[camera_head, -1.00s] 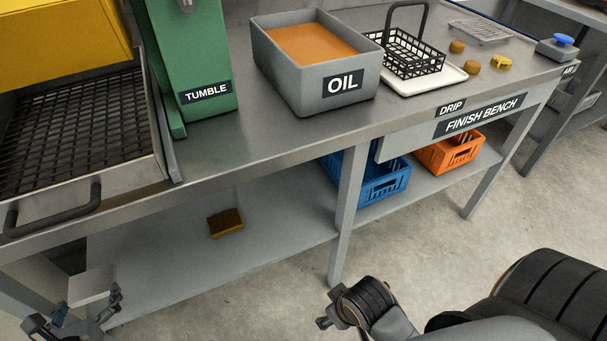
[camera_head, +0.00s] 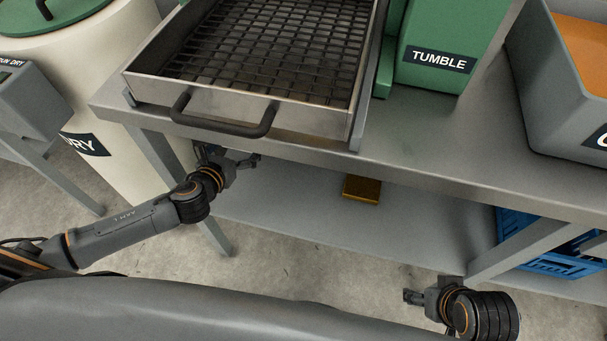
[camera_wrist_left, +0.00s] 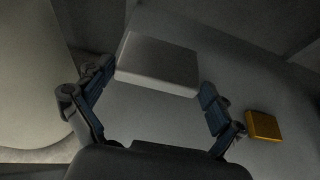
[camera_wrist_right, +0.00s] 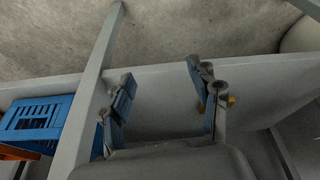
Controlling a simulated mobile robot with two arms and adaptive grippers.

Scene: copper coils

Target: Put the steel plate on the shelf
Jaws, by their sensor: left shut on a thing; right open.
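The steel plate (camera_wrist_left: 158,65), a pale grey flat block, sits between the fingers of my left gripper in the left wrist view. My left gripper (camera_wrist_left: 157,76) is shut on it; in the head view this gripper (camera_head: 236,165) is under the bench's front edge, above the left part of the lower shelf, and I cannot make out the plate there. The shelf (camera_head: 330,222) is a grey board below the bench top. Whether the plate touches the shelf I cannot tell. My right gripper (camera_wrist_right: 160,72) is open and empty, in front of the bench in the head view (camera_head: 412,298).
A brass-coloured block (camera_head: 361,189) lies on the shelf, right of my left gripper. The tumbler's mesh tray (camera_head: 240,110) with its handle overhangs above. A bench leg (camera_head: 530,245) and a blue crate (camera_head: 550,262) stand at the right. Shelf between block and leg is clear.

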